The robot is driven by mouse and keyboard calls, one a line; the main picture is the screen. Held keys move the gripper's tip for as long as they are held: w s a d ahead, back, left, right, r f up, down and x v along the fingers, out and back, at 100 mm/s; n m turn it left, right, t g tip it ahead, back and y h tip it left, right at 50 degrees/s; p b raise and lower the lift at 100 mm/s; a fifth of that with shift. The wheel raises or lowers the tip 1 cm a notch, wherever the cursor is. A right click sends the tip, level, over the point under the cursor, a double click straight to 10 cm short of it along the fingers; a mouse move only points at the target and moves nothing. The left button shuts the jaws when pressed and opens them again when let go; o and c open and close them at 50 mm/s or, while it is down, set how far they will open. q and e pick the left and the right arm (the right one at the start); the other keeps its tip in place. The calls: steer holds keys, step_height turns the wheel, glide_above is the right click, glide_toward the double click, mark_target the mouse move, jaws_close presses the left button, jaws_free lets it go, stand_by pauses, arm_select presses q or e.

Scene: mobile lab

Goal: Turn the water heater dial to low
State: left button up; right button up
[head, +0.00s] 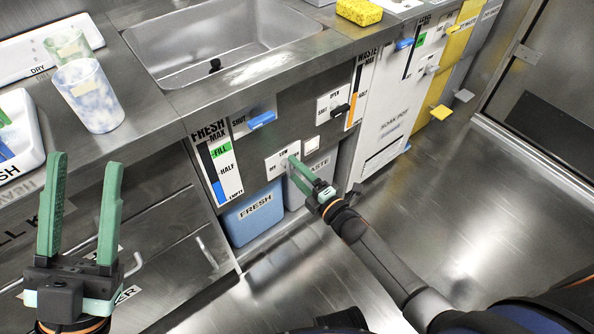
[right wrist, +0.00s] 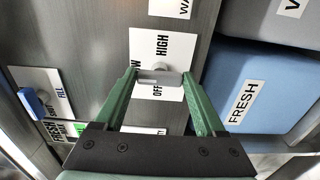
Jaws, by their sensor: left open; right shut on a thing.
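The water heater dial (right wrist: 158,78) is a small grey knob with a bar-shaped grip on a white plate (right wrist: 178,48) marked HIGH and OFF, with LOW partly covered. In the right wrist view its bar lies crosswise between my fingertips; which mark it points to I cannot tell. In the head view the plate (head: 274,162) is on the metal panel below the sink, and my fingers hide the dial. My right gripper (head: 293,166) is shut on the dial; it also shows in the right wrist view (right wrist: 160,75). My left gripper (head: 86,160) is open and empty at the left.
A blue FRESH tank (head: 254,215) and a grey WASTE tank (head: 318,180) sit below the panel. A blue handle (head: 262,120) and a black handle (head: 340,109) stick out nearby. Cups (head: 88,95) stand on the counter near my left gripper. Open floor lies to the right.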

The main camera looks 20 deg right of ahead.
stand_by(0.3)
steer(key=o, duration=1.3)
arm_select(q)
steer(key=r+p, duration=0.3)
steer(key=shift+a+r+m, duration=0.25)
steer(key=shift+r+m, duration=0.05)
arm_select(e)
steer(key=v, duration=1.2)
steer(key=shift+s+d, duration=0.1)
steer(key=shift+s, duration=0.15)
arm_select(q)
steer(key=shift+s+d+f, duration=0.1)
